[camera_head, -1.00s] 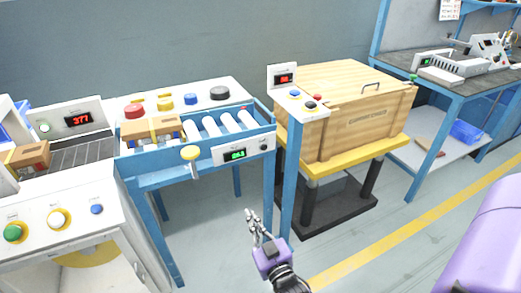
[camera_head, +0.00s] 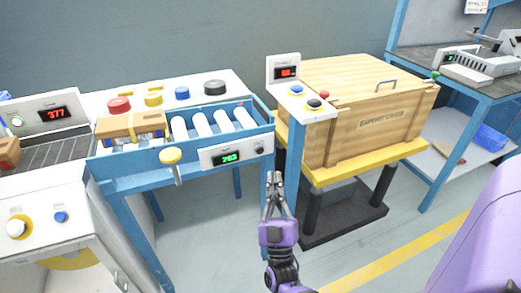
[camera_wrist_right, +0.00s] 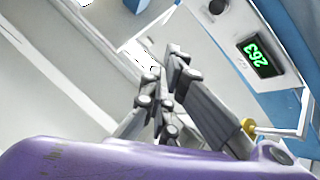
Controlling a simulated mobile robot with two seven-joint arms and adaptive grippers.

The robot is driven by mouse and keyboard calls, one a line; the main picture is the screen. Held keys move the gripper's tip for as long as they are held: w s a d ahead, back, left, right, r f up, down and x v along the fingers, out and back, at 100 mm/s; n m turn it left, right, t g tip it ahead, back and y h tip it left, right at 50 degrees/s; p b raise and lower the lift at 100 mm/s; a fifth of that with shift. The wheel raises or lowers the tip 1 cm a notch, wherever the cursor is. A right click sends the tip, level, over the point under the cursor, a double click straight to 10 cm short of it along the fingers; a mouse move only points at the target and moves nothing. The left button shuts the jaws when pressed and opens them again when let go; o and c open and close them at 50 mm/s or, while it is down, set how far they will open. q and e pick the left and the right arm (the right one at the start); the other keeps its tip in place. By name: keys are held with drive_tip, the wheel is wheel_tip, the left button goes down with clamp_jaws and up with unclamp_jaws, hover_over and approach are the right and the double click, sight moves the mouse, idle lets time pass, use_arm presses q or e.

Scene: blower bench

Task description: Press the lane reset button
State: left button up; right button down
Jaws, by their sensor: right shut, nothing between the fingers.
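No readable label marks the lane reset button, so I cannot tell which control it is. A small dark knob or button (camera_head: 259,148) sits at that panel's right end. My right gripper (camera_head: 274,182) is shut and empty, pointing up in front of the blue post, below and right of the panel. In the wrist view its fingers (camera_wrist_right: 172,75) are together, with the green display (camera_wrist_right: 257,56) at upper right. My left gripper is out of view.
A post-mounted control box (camera_head: 306,103) carries blue, black and red buttons beside a wooden crate (camera_head: 350,140). A parcel (camera_head: 118,125) lies on the rollers. Red, yellow, blue and black round parts line the shelf behind. A white console (camera_head: 40,212) stands left.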

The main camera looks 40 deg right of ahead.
sight(260, 150)
use_arm(q)
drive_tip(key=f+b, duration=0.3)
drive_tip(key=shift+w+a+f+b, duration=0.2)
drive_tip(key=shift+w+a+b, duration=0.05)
drive_tip(key=shift+b, duration=0.05)
use_arm(e)
drive_tip(key=w+d, duration=0.1)
drive_tip(key=w, duration=0.7)
drive_tip(key=shift+w+d, duration=0.25)
drive_tip(key=shift+d, duration=0.15)
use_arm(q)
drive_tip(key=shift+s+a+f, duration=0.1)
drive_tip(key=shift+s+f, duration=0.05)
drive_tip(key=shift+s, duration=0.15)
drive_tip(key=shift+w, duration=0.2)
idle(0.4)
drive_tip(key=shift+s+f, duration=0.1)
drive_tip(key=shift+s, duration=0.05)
use_arm(e)
drive_tip(key=shift+w+d, duration=0.1)
drive_tip(key=shift+w, duration=0.35)
